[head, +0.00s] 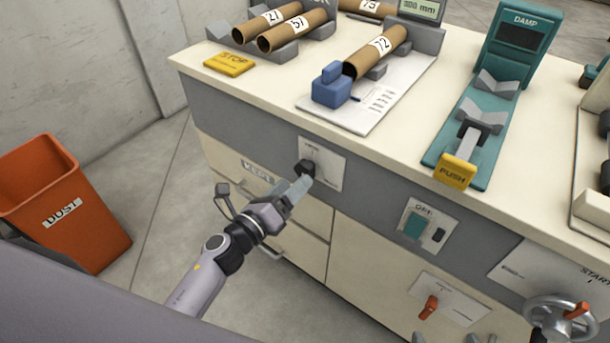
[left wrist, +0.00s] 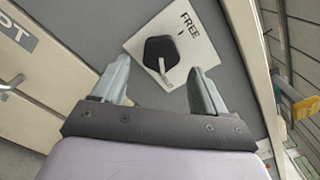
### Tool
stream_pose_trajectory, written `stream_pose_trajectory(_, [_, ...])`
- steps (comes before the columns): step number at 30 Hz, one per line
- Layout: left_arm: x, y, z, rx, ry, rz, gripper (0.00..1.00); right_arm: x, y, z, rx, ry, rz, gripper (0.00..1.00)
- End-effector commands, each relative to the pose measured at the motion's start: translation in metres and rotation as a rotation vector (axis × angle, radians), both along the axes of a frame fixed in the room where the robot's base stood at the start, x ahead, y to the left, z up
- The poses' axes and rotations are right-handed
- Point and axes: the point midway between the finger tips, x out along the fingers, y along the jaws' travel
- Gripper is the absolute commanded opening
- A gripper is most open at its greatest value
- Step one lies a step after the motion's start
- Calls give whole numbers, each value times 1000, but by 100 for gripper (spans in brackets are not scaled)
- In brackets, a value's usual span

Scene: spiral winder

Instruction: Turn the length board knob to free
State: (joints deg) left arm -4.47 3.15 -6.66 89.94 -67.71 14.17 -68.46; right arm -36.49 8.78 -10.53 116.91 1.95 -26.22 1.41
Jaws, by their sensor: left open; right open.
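The black knob (head: 304,168) sits on a pale plate (head: 330,167) on the cabinet's front, below the length board (head: 388,100). In the left wrist view the knob (left wrist: 160,52) shows between and beyond the fingertips. The word FREE is on the plate's upper right (left wrist: 190,24); a light mark on the knob's edge lies on the side away from FREE. My left gripper (head: 303,184) is open and empty, just in front of the knob, seemingly not touching it. My right gripper (head: 452,339) barely shows at the bottom edge, its fingertips apart.
A drawer marked KEPT (head: 257,171) is left of the knob. A switch panel (head: 427,225), a red lever (head: 429,307) and a handwheel (head: 560,318) are to the right. An orange dust bin (head: 100,215) stands on the floor at left. A blue stop block (head: 331,90) sits on the board.

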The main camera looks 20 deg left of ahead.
Motion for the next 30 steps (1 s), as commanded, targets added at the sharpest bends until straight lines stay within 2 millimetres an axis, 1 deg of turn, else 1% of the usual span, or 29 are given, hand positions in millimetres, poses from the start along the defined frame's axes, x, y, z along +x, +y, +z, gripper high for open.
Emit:
stream_pose_trajectory(1, [8,-3,1,-2,-2,1,73,0,1,0,2,-1,-1,100])
stream_pose_trajectory(3, [17,-6,1,-2,-1,0,73,1,1,0,4,-1,-2,100])
stream_pose_trajectory(9, [38,-14,0,-4,1,1,73,1,1,-1,5,-1,-4,100])
stream_pose_trajectory(15, [46,-17,0,-3,1,0,73,1,1,-2,5,0,-4,100])
stream_pose_trajectory(22, [46,-17,0,-3,1,0,73,1,1,-2,5,1,-4,100])
stream_pose_trajectory(23, [46,-17,0,-3,1,0,70,1,1,-2,5,1,-4,100])
stream_pose_trajectory(24, [46,-17,0,-4,1,0,57,1,1,-2,5,1,-4,100])
stream_pose_trajectory(26, [46,-17,0,-4,1,0,37,1,1,-2,5,1,-4,100])
stream_pose_trajectory(27, [46,-17,0,-4,1,0,24,1,1,-2,5,1,-4,100])
stream_pose_trajectory(28, [46,-17,0,-4,2,1,21,1,1,-2,5,1,-4,100])
stream_pose_trajectory(30, [45,-17,0,-4,2,1,22,1,1,-2,4,1,-3,100])
